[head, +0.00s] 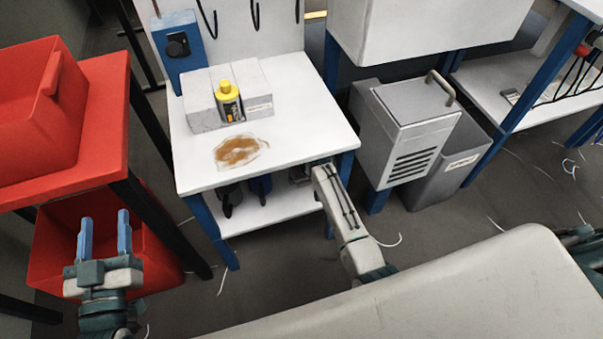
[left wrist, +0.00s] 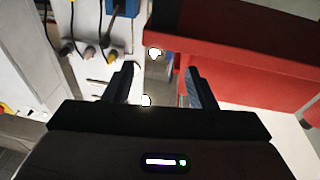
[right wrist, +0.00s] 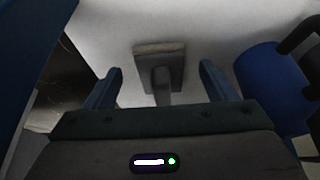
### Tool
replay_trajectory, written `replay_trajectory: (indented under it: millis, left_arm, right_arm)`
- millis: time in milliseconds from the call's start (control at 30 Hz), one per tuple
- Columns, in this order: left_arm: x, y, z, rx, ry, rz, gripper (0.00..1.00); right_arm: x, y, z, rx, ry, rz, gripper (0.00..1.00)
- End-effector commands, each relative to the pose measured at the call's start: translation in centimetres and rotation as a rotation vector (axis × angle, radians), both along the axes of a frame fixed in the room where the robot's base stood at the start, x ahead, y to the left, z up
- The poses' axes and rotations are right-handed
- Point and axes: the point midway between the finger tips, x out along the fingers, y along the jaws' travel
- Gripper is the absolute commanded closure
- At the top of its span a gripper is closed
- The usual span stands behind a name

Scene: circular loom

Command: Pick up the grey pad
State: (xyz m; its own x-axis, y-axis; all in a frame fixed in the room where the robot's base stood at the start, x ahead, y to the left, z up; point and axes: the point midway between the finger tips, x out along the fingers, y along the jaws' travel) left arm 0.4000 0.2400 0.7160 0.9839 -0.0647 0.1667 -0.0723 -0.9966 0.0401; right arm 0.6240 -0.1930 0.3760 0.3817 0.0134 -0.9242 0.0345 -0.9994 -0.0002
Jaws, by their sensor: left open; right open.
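The grey pad (right wrist: 158,50) shows in the right wrist view on a pale surface. It is a flat block with a lighter far edge and a grey handle pointing towards my right gripper (right wrist: 161,70). That gripper is open, with its fingers on either side of the handle and apart from it. In the head view my right arm reaches under the right edge of the white table, where the tabletop hides most of the gripper; I cannot make out the pad there. My left gripper (head: 105,219) is open and empty in front of the red lower bin (head: 55,245).
The white table (head: 300,95) carries a brown stain (head: 238,151), a yellow-capped bottle (head: 229,102) and pale blocks (head: 200,100). A blue container (right wrist: 268,85) stands right of the pad. The lower shelf (head: 270,215) has bare room in front. A grey cabinet (head: 415,130) stands right.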

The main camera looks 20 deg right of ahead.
Motion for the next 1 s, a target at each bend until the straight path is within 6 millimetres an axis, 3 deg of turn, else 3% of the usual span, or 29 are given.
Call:
replay_trajectory:
  millis: [267,400,767,833,1000]
  left_arm:
    - [-0.2,0.2,5.2,0.019,-0.303,0.009,0.49]
    - [-0.8,0.2,7.3,0.028,-0.426,0.012,0.49]
    - [-1.3,0.2,8.5,0.032,-0.494,0.012,0.49]
    - [-1.3,0.2,8.5,0.032,-0.493,0.012,0.49]
    - [-1.3,0.2,8.5,0.031,-0.492,0.012,0.49]
  right_arm:
    - [3.9,0.1,0.0,0.0,-0.002,0.0,0.22]
    - [4.1,0.1,-0.8,0.0,0.0,0.0,0.22]
    - [4.2,0.1,-1.0,0.0,-0.001,-0.001,0.22]
    - [4.2,0.1,-1.0,0.0,-0.001,-0.001,0.3]
    - [4.2,0.1,-1.0,0.0,-0.001,0.0,0.63]
